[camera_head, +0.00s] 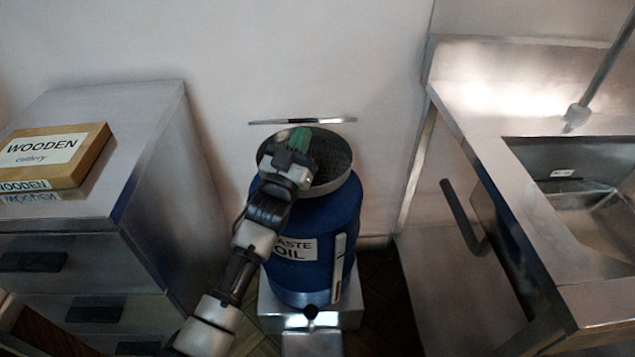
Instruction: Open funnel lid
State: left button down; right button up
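A blue waste oil drum (325,255) stands between the cabinet and the sink unit. A round metal funnel (347,182) with a dark mesh inside sits on top of it, uncovered. A thin metal strip (302,121), which looks like the funnel lid seen edge-on, stands behind the funnel's far rim. My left gripper (299,142) is over the left part of the funnel, pointing toward the far rim. A green piece shows at its fingertips. I cannot tell whether the fingers are open or shut, or whether they touch the lid. My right gripper is out of view.
A metal drawer cabinet (150,130) with a wooden cutlery box (85,150) on top stands at left. A steel sink unit (480,150) is at right. The wall (290,60) is close behind the drum, which rests on a metal base (350,308).

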pick_arm(q)
jog(key=shift+r, duration=0.25)
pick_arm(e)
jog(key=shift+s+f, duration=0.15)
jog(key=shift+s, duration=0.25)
pick_arm(q)
jog(key=shift+w+r+p, duration=0.4)
jog(key=shift+w+r, duration=0.55)
jog(key=shift+r, duration=0.25)
jog(key=shift+w+r+p, duration=0.4)
jog(key=shift+w+r, duration=0.5)
jog(key=shift+r, duration=0.3)
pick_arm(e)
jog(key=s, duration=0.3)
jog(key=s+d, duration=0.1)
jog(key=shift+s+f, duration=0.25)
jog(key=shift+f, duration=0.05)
pick_arm(q)
jog(key=shift+w+r, duration=0.3)
jog(key=shift+r, duration=0.05)
jog(key=shift+w+r+b, duration=0.4)
jog(key=shift+w+r, duration=1.1)
jog(key=shift+w, duration=0.3)
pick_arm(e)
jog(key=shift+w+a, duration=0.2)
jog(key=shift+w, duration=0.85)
